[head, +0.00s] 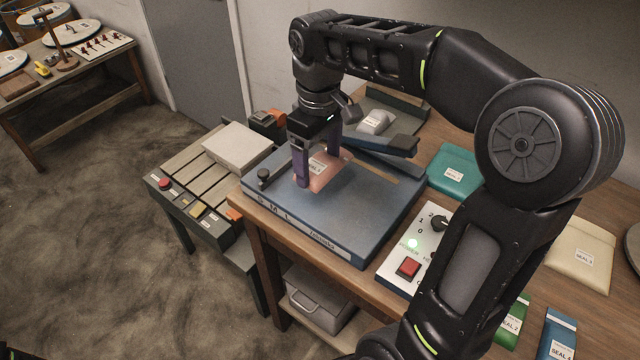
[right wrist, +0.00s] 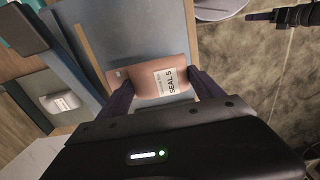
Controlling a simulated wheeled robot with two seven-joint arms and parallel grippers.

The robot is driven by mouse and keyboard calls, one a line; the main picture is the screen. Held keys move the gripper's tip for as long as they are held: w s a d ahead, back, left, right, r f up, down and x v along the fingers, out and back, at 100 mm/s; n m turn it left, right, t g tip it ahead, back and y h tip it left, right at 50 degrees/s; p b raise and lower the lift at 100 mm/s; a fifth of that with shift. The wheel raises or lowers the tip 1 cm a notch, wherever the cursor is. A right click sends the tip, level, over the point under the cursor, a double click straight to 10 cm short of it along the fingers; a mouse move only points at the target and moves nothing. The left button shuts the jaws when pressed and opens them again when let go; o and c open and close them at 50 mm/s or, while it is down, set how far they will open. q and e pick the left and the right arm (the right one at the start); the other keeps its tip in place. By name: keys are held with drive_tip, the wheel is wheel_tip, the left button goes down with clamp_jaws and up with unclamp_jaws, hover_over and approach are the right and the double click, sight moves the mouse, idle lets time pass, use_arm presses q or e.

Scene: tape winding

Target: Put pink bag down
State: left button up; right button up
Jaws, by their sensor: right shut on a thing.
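The pink bag (head: 322,172) has a white label and is at the blue sealing machine's flat top (head: 345,222) in the head view. In the right wrist view the pink bag (right wrist: 150,78) shows its label reading SEAL 5. My right gripper (head: 318,168) is shut on the bag, with one finger on each side of it. Its fingers also show in the right wrist view (right wrist: 160,92). The bag looks at or just above the blue surface; I cannot tell if it touches. My left gripper is not in view.
A conveyor (head: 200,178) with a pale box (head: 238,147) stands to the left. A control panel (head: 412,250) with a red switch is at the right. Teal (head: 453,172), cream (head: 580,255), green (head: 513,318) and blue (head: 557,335) bags lie on the wooden table.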

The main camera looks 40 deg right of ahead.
sight(318, 197)
drive_tip(key=shift+f, duration=1.25)
drive_tip(key=shift+f, duration=0.1)
wheel_tip(318, 197, down, 4)
drive_tip(key=shift+r, duration=0.25)
drive_tip(key=shift+f, duration=0.3)
drive_tip(key=o, duration=1.4)
drive_tip(key=shift+c, duration=0.2)
